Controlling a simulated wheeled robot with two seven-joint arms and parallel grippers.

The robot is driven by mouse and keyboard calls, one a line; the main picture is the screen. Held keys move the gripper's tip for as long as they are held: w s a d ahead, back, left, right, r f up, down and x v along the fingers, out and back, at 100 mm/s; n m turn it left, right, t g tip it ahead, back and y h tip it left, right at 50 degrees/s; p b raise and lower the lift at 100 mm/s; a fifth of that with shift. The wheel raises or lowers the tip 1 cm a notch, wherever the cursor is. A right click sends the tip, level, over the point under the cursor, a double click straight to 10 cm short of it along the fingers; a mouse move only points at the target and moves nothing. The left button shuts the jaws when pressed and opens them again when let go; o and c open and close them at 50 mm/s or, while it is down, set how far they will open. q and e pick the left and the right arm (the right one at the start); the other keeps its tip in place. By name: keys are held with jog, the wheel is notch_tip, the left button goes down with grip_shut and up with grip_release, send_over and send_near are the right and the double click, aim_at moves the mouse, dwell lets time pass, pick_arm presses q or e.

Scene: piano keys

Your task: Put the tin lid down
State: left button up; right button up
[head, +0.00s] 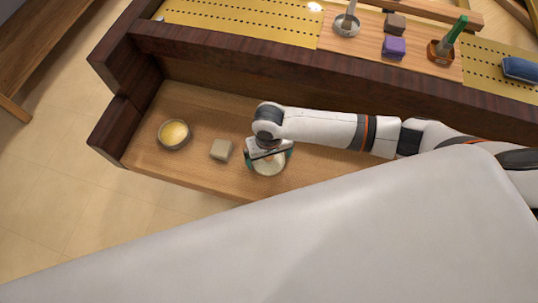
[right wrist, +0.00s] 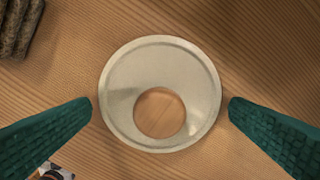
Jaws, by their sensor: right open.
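The tin lid (right wrist: 158,68) is a round, pale grey disc with a raised rim. A round wood-coloured patch shows in it, off centre; I cannot tell if it is a hole or a reflection. The lid appears to lie flat on the wooden surface. My right gripper (right wrist: 160,108) is open, with one teal finger on each side of the lid and a small gap to each. In the head view the lid (head: 268,168) is partly hidden under the right gripper (head: 269,158). My left gripper is not in view.
A beige block (head: 221,150) and a round tin with yellow contents (head: 174,134) sit left of the lid on the wooden keybed. A dark wooden rail (head: 230,60) runs behind. Above it are a purple block (head: 394,47) and a green-handled brush (head: 454,33).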

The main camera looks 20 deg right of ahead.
notch_tip(320, 180, up, 12)
jog(key=shift+p, duration=0.35)
jog(key=shift+f, duration=0.15)
dwell(0.4)
